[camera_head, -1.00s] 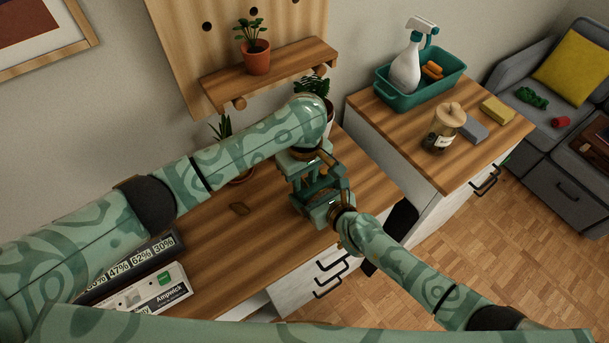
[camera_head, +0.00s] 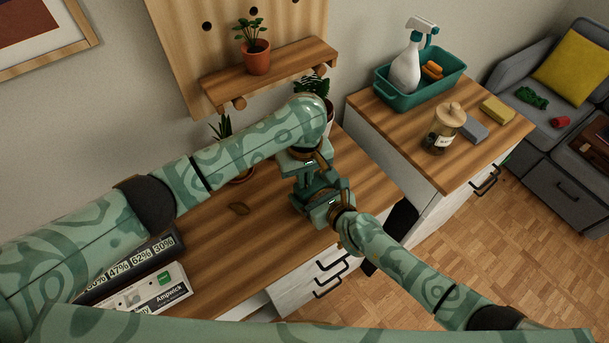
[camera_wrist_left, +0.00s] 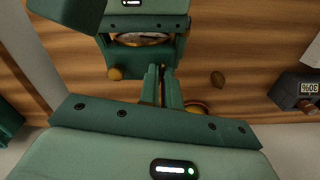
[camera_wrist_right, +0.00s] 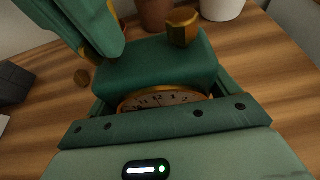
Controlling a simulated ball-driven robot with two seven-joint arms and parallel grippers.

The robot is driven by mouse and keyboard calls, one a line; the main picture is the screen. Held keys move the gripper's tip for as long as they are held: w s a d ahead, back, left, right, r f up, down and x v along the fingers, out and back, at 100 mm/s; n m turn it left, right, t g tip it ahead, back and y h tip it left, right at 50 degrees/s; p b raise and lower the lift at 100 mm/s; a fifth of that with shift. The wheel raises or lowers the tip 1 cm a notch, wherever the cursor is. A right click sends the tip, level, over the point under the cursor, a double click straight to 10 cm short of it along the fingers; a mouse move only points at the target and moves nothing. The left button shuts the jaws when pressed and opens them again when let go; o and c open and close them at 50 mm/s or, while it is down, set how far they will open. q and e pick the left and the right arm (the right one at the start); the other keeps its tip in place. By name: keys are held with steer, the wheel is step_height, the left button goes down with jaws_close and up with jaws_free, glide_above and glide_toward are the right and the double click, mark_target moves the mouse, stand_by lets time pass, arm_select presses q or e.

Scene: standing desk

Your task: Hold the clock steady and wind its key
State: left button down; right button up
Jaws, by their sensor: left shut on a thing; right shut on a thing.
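The clock (camera_wrist_right: 165,98) shows its pale dial and gold rim in the right wrist view. Its dial also shows in the left wrist view (camera_wrist_left: 142,40). My right gripper (camera_head: 328,207) is shut on the clock, with a finger on either side of the body. My left gripper (camera_wrist_left: 163,88) comes down from the left, close beside the clock, with its fingers nearly together. It is shut on a thin thing, evidently the winding key, which the fingers almost wholly hide. In the head view the two grippers hide most of the clock.
A small brown oval thing (camera_head: 238,208) lies on the wooden desk (camera_head: 205,243) left of the clock. Digital number displays (camera_head: 130,263) and a white box (camera_head: 150,293) are at the front left. Potted plants stand behind my left arm.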

arm_select(q)
steer(key=m, duration=0.4)
steer(key=shift+m, duration=0.3)
steer(key=m, duration=0.3)
steer(key=shift+m, duration=0.3)
steer(key=m, duration=1.2)
steer(key=shift+w+m, duration=0.1)
steer(key=shift+m, duration=0.2)
steer(key=m, duration=0.3)
steer(key=shift+m, duration=0.4)
steer(key=m, duration=0.3)
steer(key=shift+a+r, duration=0.1)
steer(key=shift+m, duration=2)
